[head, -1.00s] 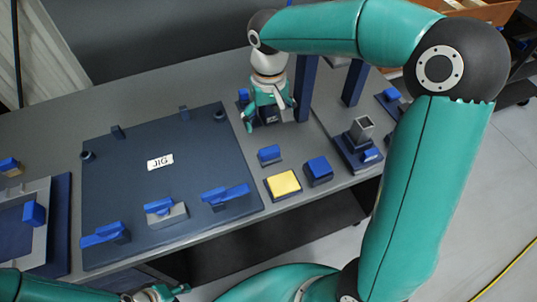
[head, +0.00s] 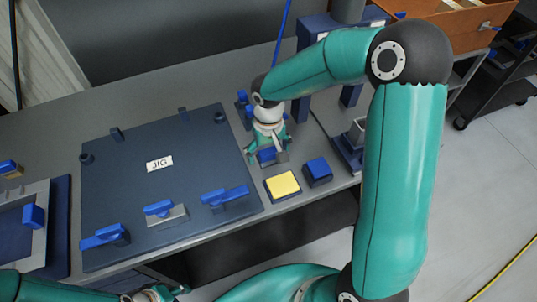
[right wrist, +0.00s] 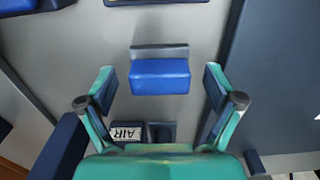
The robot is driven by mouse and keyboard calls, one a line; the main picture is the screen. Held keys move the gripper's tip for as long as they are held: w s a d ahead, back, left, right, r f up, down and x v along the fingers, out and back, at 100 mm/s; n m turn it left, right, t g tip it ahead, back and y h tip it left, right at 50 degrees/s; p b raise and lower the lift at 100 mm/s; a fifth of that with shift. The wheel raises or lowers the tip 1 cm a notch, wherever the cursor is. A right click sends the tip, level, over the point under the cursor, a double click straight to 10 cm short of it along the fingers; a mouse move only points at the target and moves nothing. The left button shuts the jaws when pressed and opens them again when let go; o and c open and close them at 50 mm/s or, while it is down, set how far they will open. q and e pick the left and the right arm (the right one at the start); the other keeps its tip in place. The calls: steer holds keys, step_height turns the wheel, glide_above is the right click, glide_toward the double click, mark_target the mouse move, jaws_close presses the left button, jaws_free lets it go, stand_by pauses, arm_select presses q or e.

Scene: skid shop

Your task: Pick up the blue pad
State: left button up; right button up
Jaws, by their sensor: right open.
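A blue block (head: 267,156) with a grey metal plate stands on the bench right of the jig board. In the right wrist view this block (right wrist: 160,77) lies between the fingers, apart from both. My right gripper (head: 267,158) is open and empty over it, pointing down. A second, squarer blue block (head: 317,168) on a dark base stands to its right, beside a yellow pad (head: 283,185). I cannot tell which blue piece is the blue pad. My left gripper (head: 153,293) shows only partly at the bottom edge; its jaw state is unclear.
The dark JIG board (head: 165,215) with blue toggle clamps fills the bench on the left. A dark blue post frame (head: 303,95) stands behind the gripper. A square metal tube (head: 357,130) in a dark fixture is on the right. The bench's front edge is close.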

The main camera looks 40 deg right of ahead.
mark_target(269, 151)
steer(key=c, duration=1.3)
steer(key=shift+r, duration=0.15)
step_height(269, 151, up, 20)
steer(key=shift+f+p, duration=0.1)
steer(key=shift+p, duration=0.25)
steer(key=o, duration=0.4)
steer(key=shift+c, duration=1.4)
